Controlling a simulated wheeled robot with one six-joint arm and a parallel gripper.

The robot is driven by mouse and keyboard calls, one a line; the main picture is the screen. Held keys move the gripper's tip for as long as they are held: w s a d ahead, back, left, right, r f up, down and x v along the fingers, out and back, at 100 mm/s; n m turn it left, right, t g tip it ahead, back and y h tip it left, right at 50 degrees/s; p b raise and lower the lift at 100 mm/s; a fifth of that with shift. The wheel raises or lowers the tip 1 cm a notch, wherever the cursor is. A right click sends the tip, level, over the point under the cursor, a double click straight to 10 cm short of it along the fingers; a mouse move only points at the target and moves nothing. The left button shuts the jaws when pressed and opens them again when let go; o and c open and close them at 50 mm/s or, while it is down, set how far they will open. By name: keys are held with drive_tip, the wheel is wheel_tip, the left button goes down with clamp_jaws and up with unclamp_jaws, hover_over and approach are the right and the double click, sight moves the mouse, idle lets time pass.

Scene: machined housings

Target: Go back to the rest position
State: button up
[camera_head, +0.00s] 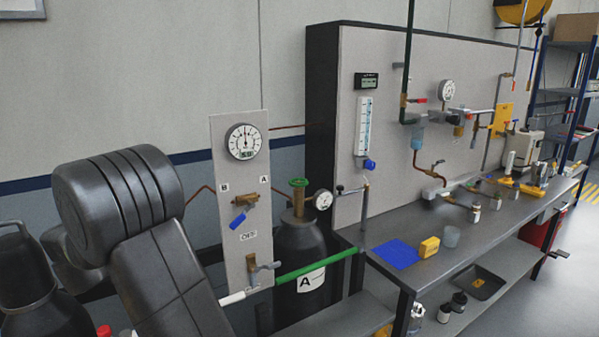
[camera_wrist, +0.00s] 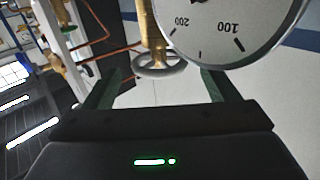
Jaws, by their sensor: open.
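My gripper (camera_wrist: 160,88) shows in the wrist view with its two dark fingers spread wide and nothing between the tips. A grey handwheel (camera_wrist: 160,70) on a brass valve stem (camera_wrist: 150,25) lies just beyond the fingertips, in line with the gap; I cannot tell the exact distance. A large round gauge (camera_wrist: 240,25) marked 100 and 200 fills the upper right. In the head view my arm covers the left side, and my gripper is hidden there.
A valve panel (camera_head: 240,200) with a gauge stands beside a dark cylinder (camera_head: 300,250) labelled A with a green handwheel (camera_head: 298,182). A green and white bar (camera_head: 315,264) runs before it. A workbench (camera_head: 410,268) holds a blue mat (camera_head: 396,250) and a yellow block (camera_head: 429,247).

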drive_tip(key=shift+y, duration=0.3)
drive_tip(key=x, duration=0.4)
drive_tip(key=shift+w+d+f+b, duration=0.1)
drive_tip(key=shift+w+f+b, duration=0.05)
drive_tip(key=shift+f+b, duration=0.2)
drive_tip(key=shift+s+r+n+y+b, duration=0.2)
drive_tip(key=shift+n+y+b, duration=0.4)
drive_tip(key=shift+y+b, duration=0.25)
drive_tip(key=shift+w+f+n+t+y+b, duration=0.1)
drive_tip(key=shift+n+t+y+b, duration=0.2)
drive_tip(key=shift+n+y+b, duration=0.45)
drive_tip(key=n+y+b, duration=0.2)
drive_tip(key=y+b, duration=0.2)
drive_tip(key=b, duration=0.2)
drive_tip(key=n+y+b, duration=0.1)
drive_tip(key=b, duration=0.2)
drive_tip(key=shift+n+g+y, duration=0.25)
drive_tip(key=shift+g+y, duration=0.15)
